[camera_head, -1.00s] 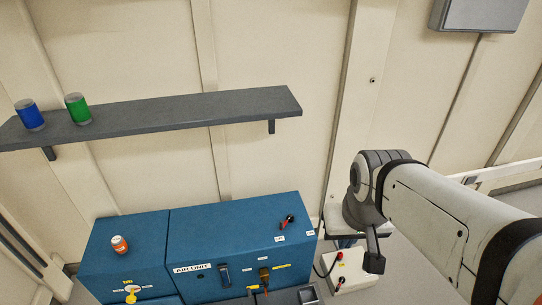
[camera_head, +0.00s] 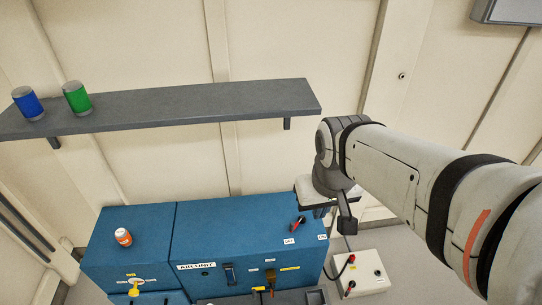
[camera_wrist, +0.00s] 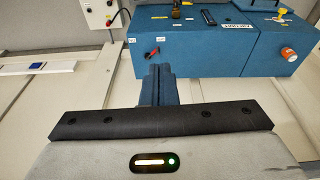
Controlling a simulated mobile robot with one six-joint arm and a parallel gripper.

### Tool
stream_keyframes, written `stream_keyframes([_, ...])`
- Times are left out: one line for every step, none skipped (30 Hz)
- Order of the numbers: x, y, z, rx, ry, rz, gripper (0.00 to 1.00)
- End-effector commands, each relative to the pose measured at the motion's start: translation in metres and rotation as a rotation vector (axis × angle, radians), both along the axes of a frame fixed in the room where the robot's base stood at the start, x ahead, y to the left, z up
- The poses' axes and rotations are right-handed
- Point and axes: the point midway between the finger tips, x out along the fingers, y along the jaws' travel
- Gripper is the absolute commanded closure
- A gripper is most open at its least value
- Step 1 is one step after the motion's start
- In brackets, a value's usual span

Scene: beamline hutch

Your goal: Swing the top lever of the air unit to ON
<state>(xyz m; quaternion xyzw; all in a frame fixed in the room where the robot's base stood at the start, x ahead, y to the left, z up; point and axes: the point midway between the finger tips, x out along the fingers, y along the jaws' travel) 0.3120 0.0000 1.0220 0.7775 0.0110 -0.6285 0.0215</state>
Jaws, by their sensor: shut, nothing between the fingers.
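The blue air unit (camera_head: 240,235) stands low against the wall, with its name label on the front. Its top lever (camera_head: 298,223), small, red and black, sits on the top face near the right end. A white OFF tag (camera_head: 289,241) lies just in front of the lever, and an ON tag (camera_head: 322,237) lies to the right at the corner. The lever also shows in the wrist view (camera_wrist: 153,53). My gripper (camera_head: 321,211) is shut and empty, just right of and behind the lever, apparently apart from it. Its closed blue-grey fingers show in the wrist view (camera_wrist: 157,70).
An orange-and-white jar (camera_head: 123,237) stands on the unit's left section. A grey shelf (camera_head: 200,103) with blue (camera_head: 28,103) and green (camera_head: 77,98) cans hangs above. A pale control box (camera_head: 362,275) stands at right. The unit's middle top is clear.

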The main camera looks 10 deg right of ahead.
Motion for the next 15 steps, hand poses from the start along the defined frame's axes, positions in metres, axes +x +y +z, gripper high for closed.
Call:
stream_keyframes([0.010,0.005,-0.012,-0.014,0.015,0.033,1.00])
stream_keyframes([0.017,0.013,-0.017,-0.026,0.026,0.057,1.00])
stream_keyframes([0.028,0.016,-0.025,-0.042,0.041,0.098,1.00])
stream_keyframes([0.037,0.016,-0.031,-0.057,0.054,0.135,1.00])
stream_keyframes([0.047,0.017,-0.038,-0.071,0.068,0.173,1.00])
stream_keyframes([0.062,0.019,-0.049,-0.092,0.088,0.230,1.00])
stream_keyframes([0.073,0.020,-0.057,-0.109,0.104,0.274,1.00])
stream_keyframes([0.085,0.021,-0.066,-0.124,0.119,0.318,1.00])
stream_keyframes([0.100,0.023,-0.078,-0.146,0.140,0.376,1.00])
stream_keyframes([0.111,0.025,-0.088,-0.160,0.155,0.420,1.00])
stream_keyframes([0.122,0.027,-0.097,-0.174,0.171,0.464,1.00])
stream_keyframes([0.137,0.029,-0.112,-0.194,0.193,0.523,1.00])
stream_keyframes([0.148,0.032,-0.123,-0.207,0.209,0.566,1.00])
stream_keyframes([0.159,0.034,-0.134,-0.223,0.225,0.611,1.00])
stream_keyframes([0.174,0.038,-0.150,-0.239,0.247,0.668,1.00])
